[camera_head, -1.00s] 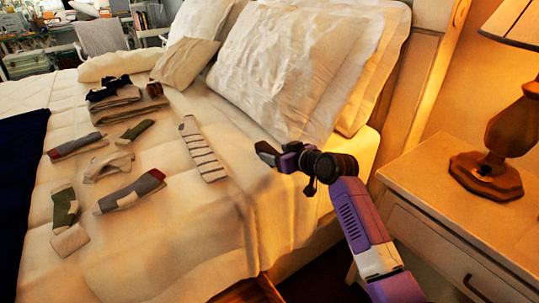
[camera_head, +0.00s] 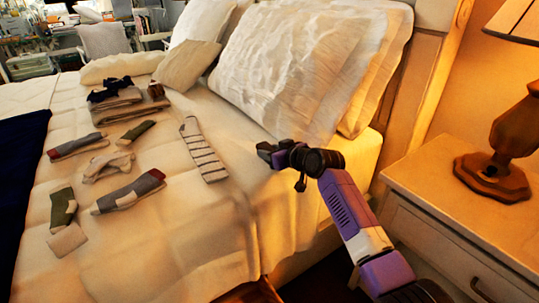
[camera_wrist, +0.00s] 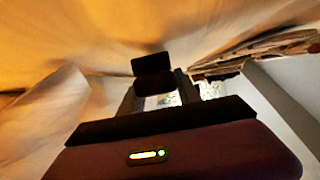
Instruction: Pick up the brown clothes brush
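No thing in view is clearly the brown clothes brush. A small brown object (camera_head: 155,90) lies at the right end of the folded clothes stack on the bed in the head view. It is too small to tell whether it is the brush. My gripper (camera_head: 266,152) is over the bed's right side, in front of the big pillows, well apart from that object. Its dark fingers show in the wrist view (camera_wrist: 153,75). Nothing is visibly held. Whether the fingers are parted is unclear.
Folded clothes (camera_head: 118,107) and several loose socks, including a striped one (camera_head: 202,150), lie on the bed (camera_head: 165,240). White pillows (camera_head: 290,75) stand at the headboard (camera_head: 415,95). A nightstand (camera_head: 440,185) with a lamp (camera_head: 495,165) is at the right.

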